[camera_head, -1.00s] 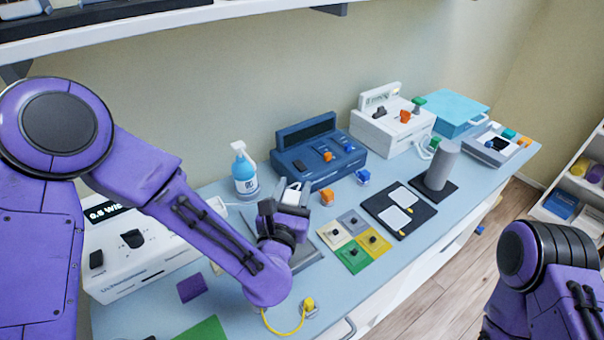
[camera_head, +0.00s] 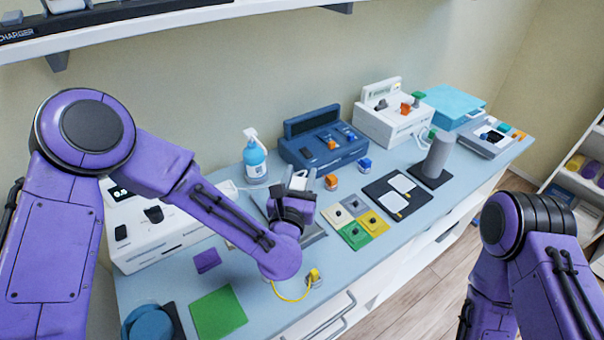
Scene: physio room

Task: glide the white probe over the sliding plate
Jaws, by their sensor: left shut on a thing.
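My left gripper (camera_head: 294,207) is low over the middle of the table, shut on the white probe (camera_head: 299,180). Only the probe's pale upper part shows; the jaws and wrist hide the rest. A grey plate (camera_head: 314,233), which looks like the sliding plate, lies under and around the gripper, mostly hidden by the arm. I cannot tell whether the probe touches it. My right arm is at the lower right, away from the table; its gripper is out of frame.
A spray bottle (camera_head: 255,160) and a blue device (camera_head: 322,143) stand behind the gripper. A white device (camera_head: 155,225) is at the left. Coloured squares (camera_head: 355,220) and a black board (camera_head: 398,196) lie to the right. A yellow cable (camera_head: 292,296) loops in front.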

